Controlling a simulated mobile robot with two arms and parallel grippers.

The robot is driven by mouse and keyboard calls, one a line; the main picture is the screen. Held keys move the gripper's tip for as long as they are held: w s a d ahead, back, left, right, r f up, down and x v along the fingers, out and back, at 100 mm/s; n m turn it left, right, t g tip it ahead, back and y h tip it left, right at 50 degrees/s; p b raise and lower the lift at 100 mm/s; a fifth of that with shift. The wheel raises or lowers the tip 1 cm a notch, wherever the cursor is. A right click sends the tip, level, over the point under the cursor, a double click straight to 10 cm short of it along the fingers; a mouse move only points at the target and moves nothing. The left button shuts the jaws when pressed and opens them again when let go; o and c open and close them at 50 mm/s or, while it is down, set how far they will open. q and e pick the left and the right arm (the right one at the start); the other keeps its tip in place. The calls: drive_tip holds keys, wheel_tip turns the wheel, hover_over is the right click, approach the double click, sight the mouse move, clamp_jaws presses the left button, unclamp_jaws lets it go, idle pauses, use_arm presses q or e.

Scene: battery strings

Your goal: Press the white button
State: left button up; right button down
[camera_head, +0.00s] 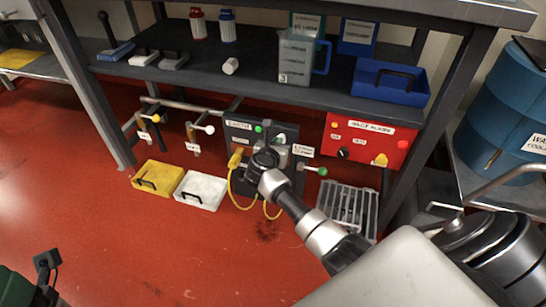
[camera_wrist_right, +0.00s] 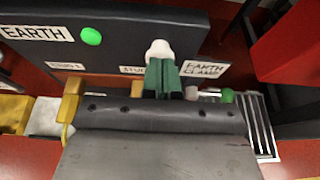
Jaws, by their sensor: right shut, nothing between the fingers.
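The white button (camera_wrist_right: 160,50) is a pale round knob on the dark panel (camera_wrist_right: 115,58), right of a green lamp (camera_wrist_right: 91,36) in the right wrist view. In the head view the button (camera_head: 280,138) sits on the panel under the shelf. My right gripper (camera_wrist_right: 162,80) has its green fingers shut and empty, with tips right at the lower edge of the button. Whether they touch it, I cannot tell. In the head view my right gripper (camera_head: 271,150) covers part of the panel. My left gripper is not in view.
A yellow tray (camera_head: 158,178) and a white tray (camera_head: 201,189) lie on the red floor. A red box (camera_head: 368,138) hangs right of the panel, above a metal grate (camera_head: 347,207). The dark shelf (camera_head: 255,75) overhangs the panel. A yellow cable (camera_head: 232,190) loops below.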

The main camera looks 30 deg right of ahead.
drive_tip(key=shift+w+d, duration=0.25)
drive_tip(key=shift+d, duration=0.05)
drive_tip(key=shift+w+d+r, duration=0.1)
drive_tip(key=shift+w+d, duration=0.45)
drive_tip(key=shift+d, duration=0.1)
